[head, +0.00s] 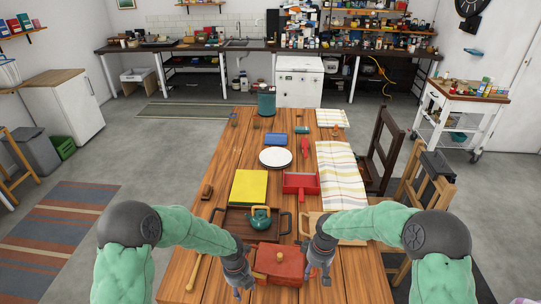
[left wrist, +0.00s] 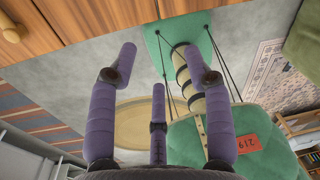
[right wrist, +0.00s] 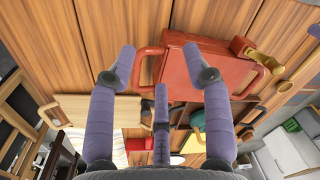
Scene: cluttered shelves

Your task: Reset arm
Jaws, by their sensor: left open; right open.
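My left gripper (head: 238,284) is low at the near end of the wooden table, left of a red lidded box (head: 277,263). In the left wrist view its purple fingers (left wrist: 160,54) are spread and empty, with the table edge (left wrist: 85,22) at the top and floor beyond. My right gripper (head: 318,272) is just right of the red box. In the right wrist view its fingers (right wrist: 160,56) are open and hold nothing. The red box (right wrist: 205,68) shows there beyond the fingers; whether they touch it I cannot tell.
The long wooden table (head: 222,150) bears a dark tray (head: 233,228) with a teal teapot (head: 260,218), a yellow slab (head: 249,187), a white plate (head: 275,157), a red dustpan (head: 301,186) and striped towels (head: 341,178). A wooden stick (head: 194,271) lies at the near left. Chairs stand along the right.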

